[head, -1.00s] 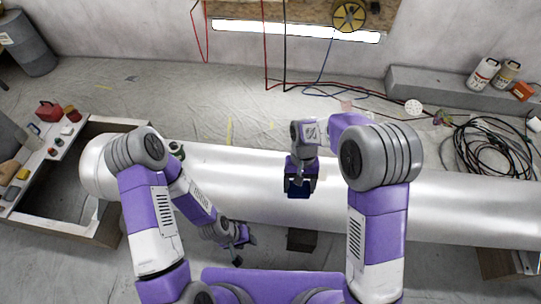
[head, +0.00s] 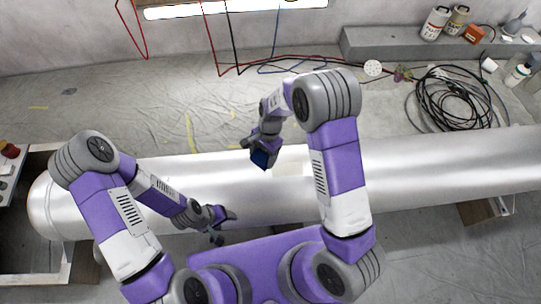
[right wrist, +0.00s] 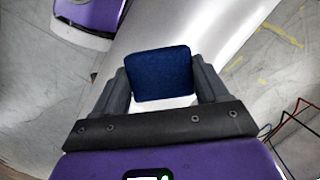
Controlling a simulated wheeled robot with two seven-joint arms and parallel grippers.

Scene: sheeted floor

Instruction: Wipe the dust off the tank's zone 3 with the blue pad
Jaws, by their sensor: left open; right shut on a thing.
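The tank (head: 420,172) is a long, shiny metal cylinder lying across the head view. No zone numbers are readable, and I cannot clearly make out dust. A paler patch (head: 308,170) shows on it right of the pad. My right gripper (head: 262,150) is shut on the blue pad (head: 263,159), over the tank's upper side. In the right wrist view the pad (right wrist: 160,75) sits between the two fingers, with the tank (right wrist: 215,25) behind it. I cannot tell whether the pad touches the tank. My left gripper (head: 217,234) is open and empty at the tank's near side.
Wooden supports (head: 487,210) hold the tank. Coiled black cables (head: 455,97) lie on the floor at the right. Red and black cables run along the back, before a grey ledge (head: 390,42) with bottles. The sheeted floor (head: 110,110) behind the tank is mostly clear.

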